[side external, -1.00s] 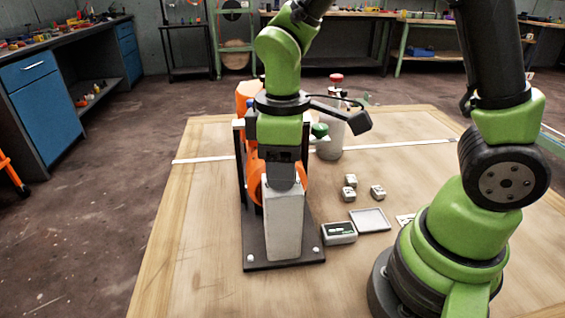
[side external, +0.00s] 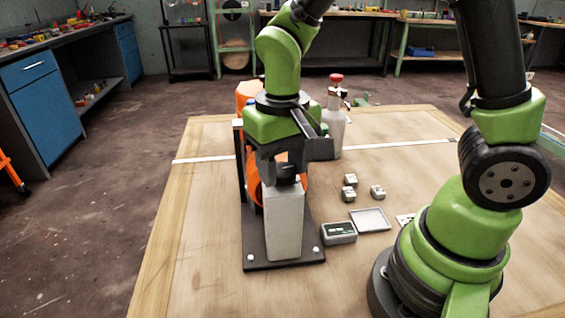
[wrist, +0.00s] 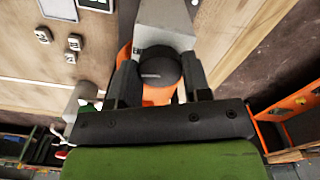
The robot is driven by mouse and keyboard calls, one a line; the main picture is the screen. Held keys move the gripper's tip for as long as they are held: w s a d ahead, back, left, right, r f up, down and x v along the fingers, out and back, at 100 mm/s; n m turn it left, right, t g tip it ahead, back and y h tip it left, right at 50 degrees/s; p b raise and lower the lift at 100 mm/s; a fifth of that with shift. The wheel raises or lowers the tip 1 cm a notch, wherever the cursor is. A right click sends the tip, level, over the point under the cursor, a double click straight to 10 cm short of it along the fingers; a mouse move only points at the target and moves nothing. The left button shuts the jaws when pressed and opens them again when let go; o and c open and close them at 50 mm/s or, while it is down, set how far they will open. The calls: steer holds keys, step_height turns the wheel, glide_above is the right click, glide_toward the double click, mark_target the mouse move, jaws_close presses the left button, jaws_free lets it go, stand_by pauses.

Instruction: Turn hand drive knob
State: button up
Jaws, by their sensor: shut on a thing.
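The hand drive knob (wrist: 158,68) is a round black knob with a light line on its face. In the wrist view it sits between the two fingers of my gripper (wrist: 157,80), which are shut on its sides. In the side view my gripper (side external: 284,170) comes down from above to the top of the grey block (side external: 284,225) of the machine. The knob (side external: 287,171) shows there as a small dark shape, partly hidden by the fingers. An orange round part (side external: 254,190) of the machine shows behind the block.
The machine stands on a dark base plate (side external: 262,264) on the wooden table. Several small grey blocks (side external: 349,194), a grey box (side external: 339,233) and a shallow tray (side external: 370,219) lie to its right. A bottle with a red top (side external: 334,125) stands behind. The table's left side is clear.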

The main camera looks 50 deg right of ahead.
mark_target(283, 168)
steer(key=shift+m, duration=0.8)
steer(key=o, duration=0.9)
step_height(283, 168, up, 10)
steer(key=shift+f, duration=0.1)
